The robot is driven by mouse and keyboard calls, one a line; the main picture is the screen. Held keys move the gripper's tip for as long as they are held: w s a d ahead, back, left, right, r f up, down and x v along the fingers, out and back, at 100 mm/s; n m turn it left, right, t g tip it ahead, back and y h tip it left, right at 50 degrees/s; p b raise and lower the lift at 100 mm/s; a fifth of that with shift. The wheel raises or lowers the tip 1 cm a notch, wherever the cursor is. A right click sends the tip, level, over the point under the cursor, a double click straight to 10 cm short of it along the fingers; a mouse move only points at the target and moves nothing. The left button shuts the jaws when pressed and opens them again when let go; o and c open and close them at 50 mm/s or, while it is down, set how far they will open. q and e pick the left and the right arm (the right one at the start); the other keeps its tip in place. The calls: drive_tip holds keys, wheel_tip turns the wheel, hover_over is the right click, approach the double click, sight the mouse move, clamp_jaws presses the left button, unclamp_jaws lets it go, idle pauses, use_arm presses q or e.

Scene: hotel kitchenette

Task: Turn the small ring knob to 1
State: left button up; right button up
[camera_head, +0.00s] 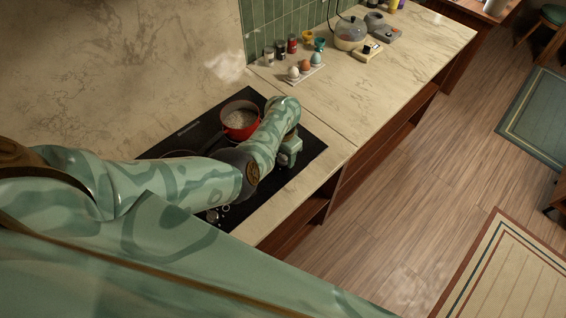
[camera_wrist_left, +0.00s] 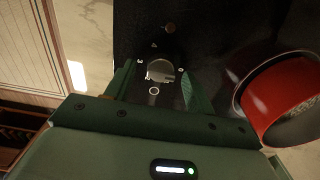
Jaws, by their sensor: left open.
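My left gripper (camera_head: 289,152) is over the right front part of the black cooktop (camera_head: 310,146), and the knob under it is hidden in the head view. In the left wrist view, the open left gripper (camera_wrist_left: 160,74) has its two green fingers on either side of a silver round knob (camera_wrist_left: 160,68), with gaps on both sides. Small pale marks surround this knob on the black surface. I cannot read its setting or tell whether it is the small ring knob. Another knob (camera_head: 212,215) shows at the cooktop's left front. My right gripper is not in view.
A red pot (camera_head: 240,120) with pale contents stands on the cooktop, close to the left arm; it also shows in the left wrist view (camera_wrist_left: 285,92). Steam rises behind it. An egg holder (camera_head: 303,75), jars and a kettle (camera_head: 350,33) stand farther back.

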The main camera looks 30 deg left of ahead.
use_arm(q)
drive_tip(key=shift+f, duration=0.55)
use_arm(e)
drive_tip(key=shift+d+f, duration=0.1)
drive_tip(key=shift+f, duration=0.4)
use_arm(q)
drive_tip(key=shift+r, duration=0.1)
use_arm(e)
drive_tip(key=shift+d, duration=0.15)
use_arm(q)
drive_tip(key=c, duration=1)
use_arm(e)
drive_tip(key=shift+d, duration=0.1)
